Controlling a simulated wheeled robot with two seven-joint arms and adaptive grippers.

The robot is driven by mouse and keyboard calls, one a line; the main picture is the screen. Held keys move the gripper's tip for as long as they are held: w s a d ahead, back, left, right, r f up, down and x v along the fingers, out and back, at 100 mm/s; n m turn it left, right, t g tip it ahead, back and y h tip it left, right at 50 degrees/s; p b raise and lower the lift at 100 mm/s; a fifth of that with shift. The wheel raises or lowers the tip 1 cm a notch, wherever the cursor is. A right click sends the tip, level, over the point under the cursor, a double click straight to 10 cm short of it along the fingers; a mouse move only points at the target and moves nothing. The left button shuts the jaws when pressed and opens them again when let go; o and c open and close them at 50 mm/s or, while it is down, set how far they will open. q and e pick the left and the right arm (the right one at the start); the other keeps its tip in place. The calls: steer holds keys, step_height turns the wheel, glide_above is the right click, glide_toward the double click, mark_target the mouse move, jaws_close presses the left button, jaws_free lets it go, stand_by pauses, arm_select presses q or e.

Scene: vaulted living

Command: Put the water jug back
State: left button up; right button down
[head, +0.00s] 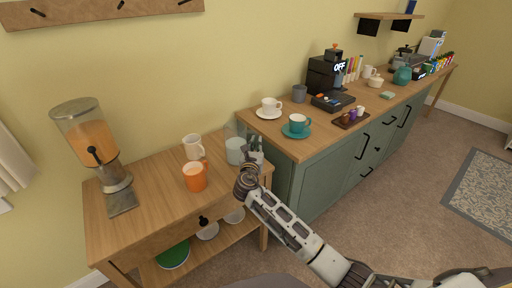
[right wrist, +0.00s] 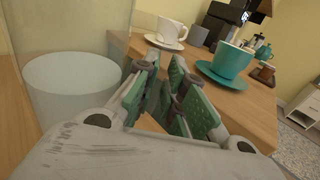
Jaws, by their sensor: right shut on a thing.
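The water jug (head: 235,151) is a clear glass vessel with pale contents, at the right end of the small wooden table in the head view. It fills the left of the right wrist view (right wrist: 72,90), upright and close to the fingers. My right gripper (head: 254,150) is at the jug's right side. Its green-padded fingers (right wrist: 168,85) are shut on the jug, seemingly at the handle, but the grip point is hard to make out. Whether the jug's base touches the table is unclear. My left gripper is not in view.

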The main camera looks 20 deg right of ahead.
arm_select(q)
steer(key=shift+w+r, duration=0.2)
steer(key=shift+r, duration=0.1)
arm_select(e)
steer(key=shift+f, duration=0.1)
steer(key=c, duration=1.9)
jaws_free()
steer(key=shift+f, duration=0.2)
steer(key=shift+c, duration=0.2)
steer(key=o, duration=0.4)
steer(key=shift+o, duration=0.2)
steer(key=shift+r, duration=0.15)
